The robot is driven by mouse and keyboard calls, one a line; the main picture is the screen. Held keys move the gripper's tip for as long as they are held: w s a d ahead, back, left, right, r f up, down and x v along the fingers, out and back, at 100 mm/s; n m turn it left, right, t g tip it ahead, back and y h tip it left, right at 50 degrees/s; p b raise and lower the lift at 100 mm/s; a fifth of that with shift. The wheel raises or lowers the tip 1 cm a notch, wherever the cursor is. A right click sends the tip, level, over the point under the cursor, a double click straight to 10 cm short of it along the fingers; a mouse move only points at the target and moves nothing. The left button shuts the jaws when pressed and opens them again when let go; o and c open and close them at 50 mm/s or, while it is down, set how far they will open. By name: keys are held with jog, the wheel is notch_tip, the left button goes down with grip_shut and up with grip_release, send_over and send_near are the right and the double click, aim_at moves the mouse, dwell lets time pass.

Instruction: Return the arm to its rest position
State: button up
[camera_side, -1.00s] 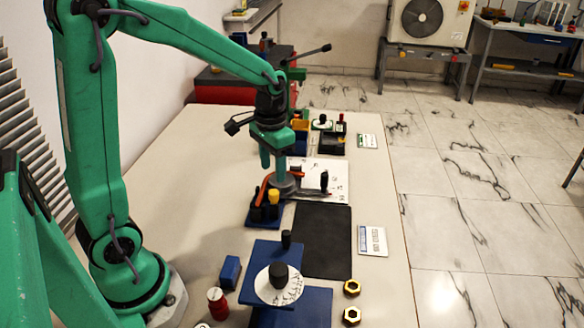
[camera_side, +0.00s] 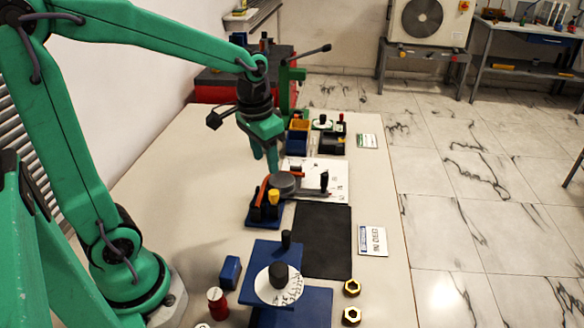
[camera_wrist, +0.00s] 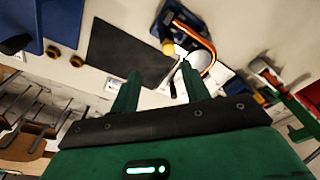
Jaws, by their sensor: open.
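The arm's links are bent and raised over the table.
A blue block with a white dial (camera_side: 279,285) and brass nuts (camera_side: 351,288) are nearer.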

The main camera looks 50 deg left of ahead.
jog(key=s+d+r+t, duration=0.3)
jog(key=s+r+t, duration=0.1)
jog(key=s, duration=0.6)
jog(key=shift+s+d+r, duration=0.3)
jog(key=shift+d+r, duration=0.05)
jog(key=shift+r, duration=0.4)
